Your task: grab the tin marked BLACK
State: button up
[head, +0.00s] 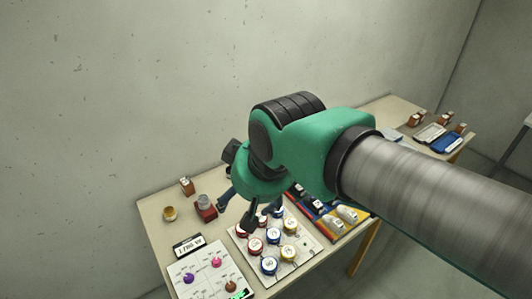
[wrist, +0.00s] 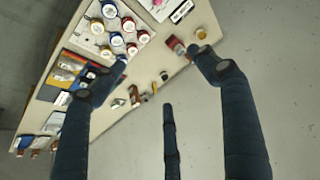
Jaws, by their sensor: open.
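Several round tins with white lids and red, blue or yellow sides stand on a white board (head: 306,245) on the table; one is a blue-sided tin (head: 269,265). The lid markings are too small to read, so I cannot tell which tin is marked BLACK. In the wrist view the tins, such as a red-sided tin (wrist: 116,39), lie at upper left, beyond the left finger. My gripper (head: 250,208) is open and empty, above the table at the back edge of the board. In head view it hides part of the board's back. Its fingers (wrist: 158,75) are spread wide in the wrist view.
A panel with coloured knobs (head: 203,272) and a sign (head: 188,246) sit left of the board.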

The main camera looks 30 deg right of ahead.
jog(key=w+d+r+m+p, duration=0.15)
jog(key=w+d, duration=0.45)
jog(key=w, duration=0.8)
jog(key=w+d+r+p, duration=0.1)
jog(key=w+d+p, duration=0.3)
jog(key=w, duration=0.9)
jog(key=w+d+f+m+g+h+p, duration=0.1)
jog(key=w+d+f, duration=0.3)
jog(key=w+d, duration=0.25)
jog(key=w+d+f+p, duration=0.1)
jog(key=w+d+f, duration=0.45)
jog(key=w, duration=0.25)
jog(key=w+d+f+m+p, duration=0.1)
jog(key=w+d+f, duration=0.4)
jog(key=d+f, duration=0.5)
jog(key=w+d+f+p, duration=0.3)
jog(key=w+d+f, duration=0.2)
jog(key=d+f, duration=0.5)
notch_tip(320, 180, down, 3)
jog(key=shift+f+m+h, duration=0.2)
jog(key=shift+m+h, duration=0.15)
jog(key=shift+h, duration=0.05)
jog(key=shift+d, duration=0.1)
jog(key=shift+x, duration=4.3)
